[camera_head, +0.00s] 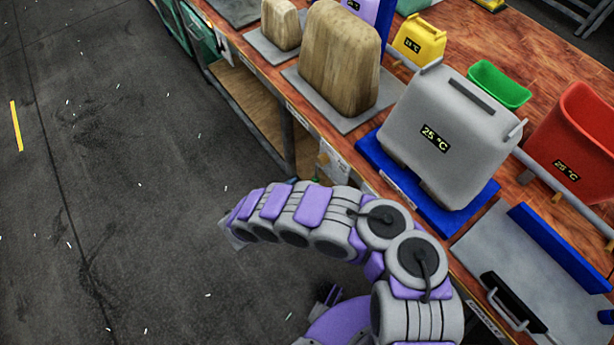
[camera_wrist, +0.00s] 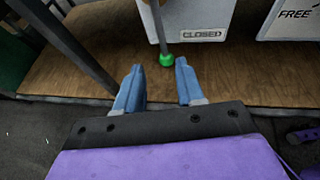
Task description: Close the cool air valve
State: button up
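The top of the lever is cut off. In the head view my purple and grey arm bends left beside the bench, and the fingers cannot be made out.
A wooden shelf (camera_wrist: 230,85) lies under the fingers, with a dark post (camera_wrist: 68,40) at left. Open floor lies left.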

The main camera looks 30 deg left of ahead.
jog(key=p+v, duration=0.1)
jog(key=v, duration=0.5)
jog(key=shift+s+p, duration=0.15)
jog(key=shift+p, duration=0.15)
jog(key=shift+s, duration=0.1)
